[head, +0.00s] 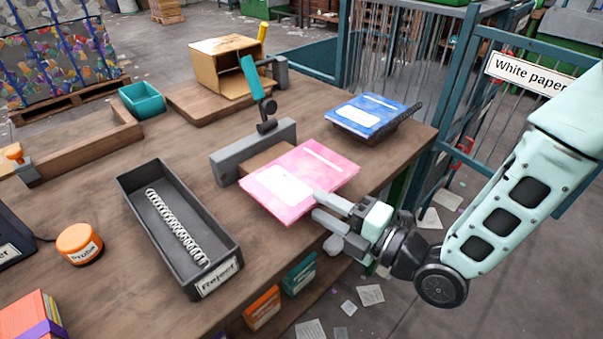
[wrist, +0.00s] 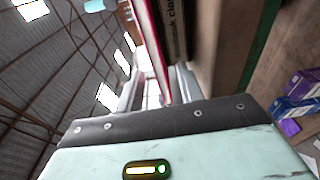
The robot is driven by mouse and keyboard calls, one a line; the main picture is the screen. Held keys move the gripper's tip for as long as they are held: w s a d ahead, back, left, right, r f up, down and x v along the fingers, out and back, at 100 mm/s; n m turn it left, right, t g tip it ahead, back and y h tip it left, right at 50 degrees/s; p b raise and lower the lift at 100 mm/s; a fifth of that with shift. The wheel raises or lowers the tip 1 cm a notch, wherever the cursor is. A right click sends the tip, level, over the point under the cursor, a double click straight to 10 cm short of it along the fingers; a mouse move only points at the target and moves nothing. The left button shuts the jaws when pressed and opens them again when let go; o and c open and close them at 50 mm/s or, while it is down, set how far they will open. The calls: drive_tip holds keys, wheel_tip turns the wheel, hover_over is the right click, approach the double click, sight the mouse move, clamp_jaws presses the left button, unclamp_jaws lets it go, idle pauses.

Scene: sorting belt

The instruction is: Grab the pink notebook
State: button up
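The pink notebook (head: 318,167) has a white label and lies by the table's front right edge, its near corner sticking out past the edge. It rests partly over a brown block beside a grey clamp-like fixture (head: 252,152). My gripper (head: 328,208) is at the notebook's near right edge, with one finger over the cover and the other lower. In the wrist view the notebook's edge (wrist: 158,50) runs between my two fingers (wrist: 158,88), with gaps visible. The fingers are apart and do not appear closed on it.
A dark Reject tray (head: 140,207) holding a spring stands left of the notebook. A blue notebook (head: 366,114) lies behind it to the right. A cardboard box (head: 226,66) stands farther back. A metal cage with a White paper sign (head: 528,75) is at right.

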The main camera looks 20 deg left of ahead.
sight(308, 196)
drive_tip(key=x, duration=0.4)
drive_tip(key=shift+w+a+p, duration=0.1)
drive_tip(key=shift+w+p, duration=0.05)
drive_tip(key=shift+p, duration=0.2)
clamp_jaws()
drive_tip(key=shift+r, duration=0.15)
